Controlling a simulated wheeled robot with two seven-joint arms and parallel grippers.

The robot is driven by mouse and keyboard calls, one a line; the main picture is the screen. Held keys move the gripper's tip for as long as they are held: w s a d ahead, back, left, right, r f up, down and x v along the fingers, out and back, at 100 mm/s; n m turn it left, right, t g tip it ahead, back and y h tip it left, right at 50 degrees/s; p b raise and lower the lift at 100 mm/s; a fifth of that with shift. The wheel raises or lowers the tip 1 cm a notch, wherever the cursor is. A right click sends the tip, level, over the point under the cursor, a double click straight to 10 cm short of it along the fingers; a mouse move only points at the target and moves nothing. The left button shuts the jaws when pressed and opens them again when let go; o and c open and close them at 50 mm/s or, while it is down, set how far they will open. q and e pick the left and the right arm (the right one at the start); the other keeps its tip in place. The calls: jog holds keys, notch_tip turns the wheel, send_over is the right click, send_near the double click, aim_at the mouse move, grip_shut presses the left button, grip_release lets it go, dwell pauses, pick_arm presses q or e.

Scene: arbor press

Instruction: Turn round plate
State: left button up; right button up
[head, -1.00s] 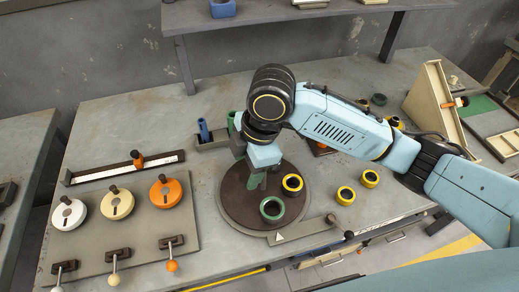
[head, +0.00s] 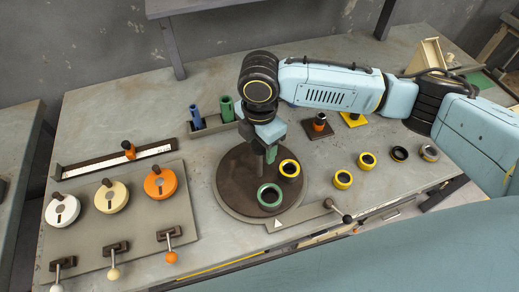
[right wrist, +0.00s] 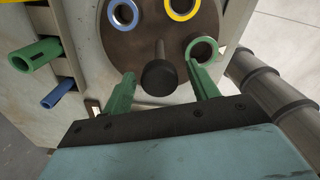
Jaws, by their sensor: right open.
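The round plate (head: 229,183) is a dark brown disc near the front of the bench. It carries a green ring (head: 270,196) and a yellow ring (head: 289,168). The right wrist view also shows a blue ring (right wrist: 124,13) on it, hidden by my arm in the head view. A dark post with a round black knob (right wrist: 158,76) stands up from the plate (right wrist: 190,52). My right gripper (head: 268,157) is over the plate. In the wrist view its green fingers (right wrist: 163,86) are spread, with the knob between and slightly beyond them. My left gripper is not in view.
A lever with a black ball (head: 347,219) sits right of the plate. Yellow rings (head: 343,180) and darker rings (head: 399,154) lie further right. A holder with blue and green tubes (head: 226,109) stands behind. A panel with coloured discs (head: 113,198) is at left.

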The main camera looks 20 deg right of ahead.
aim_at(260, 162)
jog(key=shift+f, duration=1.6)
grip_shut()
jog(key=shift+w, duration=0.1)
